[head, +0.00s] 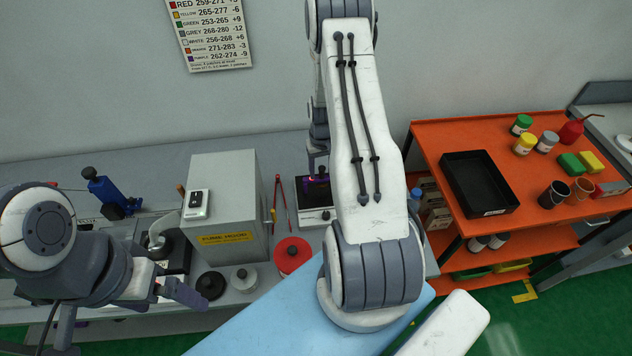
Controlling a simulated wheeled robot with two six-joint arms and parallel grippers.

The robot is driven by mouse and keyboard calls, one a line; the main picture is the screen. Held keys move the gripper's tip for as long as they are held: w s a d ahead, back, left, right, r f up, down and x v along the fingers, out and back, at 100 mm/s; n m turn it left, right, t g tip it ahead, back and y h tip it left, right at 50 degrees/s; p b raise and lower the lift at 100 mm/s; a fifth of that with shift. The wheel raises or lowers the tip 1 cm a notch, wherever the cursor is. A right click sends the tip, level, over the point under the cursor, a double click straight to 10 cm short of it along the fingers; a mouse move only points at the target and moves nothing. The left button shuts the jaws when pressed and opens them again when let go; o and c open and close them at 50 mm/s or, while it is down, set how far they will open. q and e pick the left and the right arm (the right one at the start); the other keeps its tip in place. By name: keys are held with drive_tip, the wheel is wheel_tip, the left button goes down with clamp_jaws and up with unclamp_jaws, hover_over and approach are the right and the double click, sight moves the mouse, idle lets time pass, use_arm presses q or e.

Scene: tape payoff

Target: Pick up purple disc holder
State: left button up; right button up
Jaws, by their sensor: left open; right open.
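A small dark thing with a purple and orange tint (317,181) shows on top of a white-and-black boxy unit (316,216) in the middle of the bench. I cannot tell for sure that it is the purple disc holder. My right gripper (318,166) is open just above it, pointing down; whether they touch is unclear. My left gripper (182,292) is open and empty at the front left of the bench, near a black knobbed disc (210,286). A bit of purple also shows at the lower left edge (84,323), mostly hidden by my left arm.
A white knobbed disc (244,279) and a red knobbed disc (293,256) lie in front of a grey cabinet (222,205). A blue tool (108,192) stands at left. An orange cart (440,150) with a black tray (480,208), jars and cups stands at right.

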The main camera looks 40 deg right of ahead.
clamp_jaws()
drive_tip(key=shift+r, duration=0.1)
